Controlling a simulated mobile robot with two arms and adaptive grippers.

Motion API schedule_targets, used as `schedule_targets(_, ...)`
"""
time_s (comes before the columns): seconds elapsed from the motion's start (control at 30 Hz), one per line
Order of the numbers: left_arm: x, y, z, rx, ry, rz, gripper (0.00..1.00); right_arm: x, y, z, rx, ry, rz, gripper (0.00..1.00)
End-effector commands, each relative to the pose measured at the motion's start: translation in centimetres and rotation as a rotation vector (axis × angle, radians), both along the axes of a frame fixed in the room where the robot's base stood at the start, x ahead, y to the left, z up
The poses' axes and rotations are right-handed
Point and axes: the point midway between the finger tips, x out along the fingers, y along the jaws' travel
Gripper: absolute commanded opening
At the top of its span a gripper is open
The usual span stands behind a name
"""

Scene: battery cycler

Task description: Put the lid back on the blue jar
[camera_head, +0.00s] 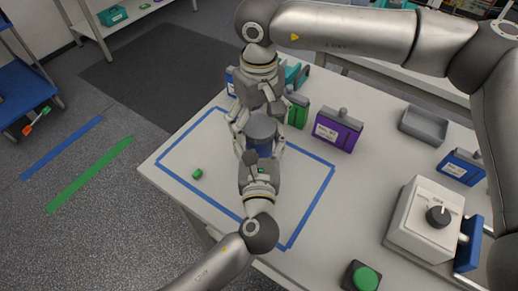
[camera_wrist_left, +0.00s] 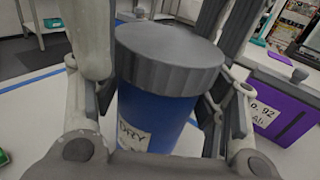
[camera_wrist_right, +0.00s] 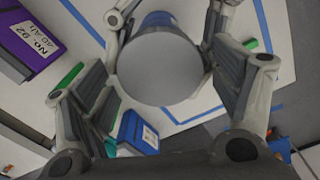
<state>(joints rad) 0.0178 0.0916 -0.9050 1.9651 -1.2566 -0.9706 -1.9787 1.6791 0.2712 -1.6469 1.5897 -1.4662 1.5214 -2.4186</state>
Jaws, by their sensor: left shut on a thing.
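The blue jar (camera_head: 264,149) stands upright inside the blue-taped area of the table. The left wrist view shows its blue body (camera_wrist_left: 150,112) with part of a white label. The grey lid (camera_head: 262,127) lies on the jar's mouth, looking level, and no gap shows under its rim in the left wrist view (camera_wrist_left: 170,62). How firmly it sits cannot be told. My left gripper (camera_head: 261,157) is shut on the jar's body from the near side. My right gripper (camera_head: 258,117) is open above, its fingers spread on both sides of the lid (camera_wrist_right: 160,68).
A small green block (camera_head: 197,174) lies left of the jar. Green (camera_head: 297,111) and purple (camera_head: 338,131) boxes stand to the right of my right gripper. A grey tray (camera_head: 424,125), a knobbed device (camera_head: 428,222) and a green button (camera_head: 364,278) are further right. The taped area's front is clear.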

Motion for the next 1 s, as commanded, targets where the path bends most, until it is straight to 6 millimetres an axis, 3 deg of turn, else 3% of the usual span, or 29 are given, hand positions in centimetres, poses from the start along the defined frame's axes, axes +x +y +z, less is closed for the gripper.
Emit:
schedule_targets(0.03,0.0,0.0,0.0,0.000,0.000,0.000,0.00,0.0,0.0,0.0,0.000,0.000,0.000,0.72)
schedule_targets(0.3,0.0,0.0,0.0,0.000,0.000,0.000,0.00,0.0,0.0,0.0,0.000,0.000,0.000,0.38)
schedule_targets(0.33,0.0,0.0,0.0,0.000,0.000,0.000,0.00,0.0,0.0,0.0,0.000,0.000,0.000,0.70)
schedule_targets(0.47,0.0,0.0,0.0,0.000,0.000,0.000,0.00,0.0,0.0,0.0,0.000,0.000,0.000,0.87)
schedule_targets(0.83,0.0,0.0,0.0,0.000,0.000,0.000,0.00,0.0,0.0,0.2,0.001,-0.001,0.000,0.88)
schedule_targets(1.0,0.0,0.0,0.0,0.000,0.000,0.000,0.00,0.1,0.0,1.6,0.001,-0.003,0.000,0.88)
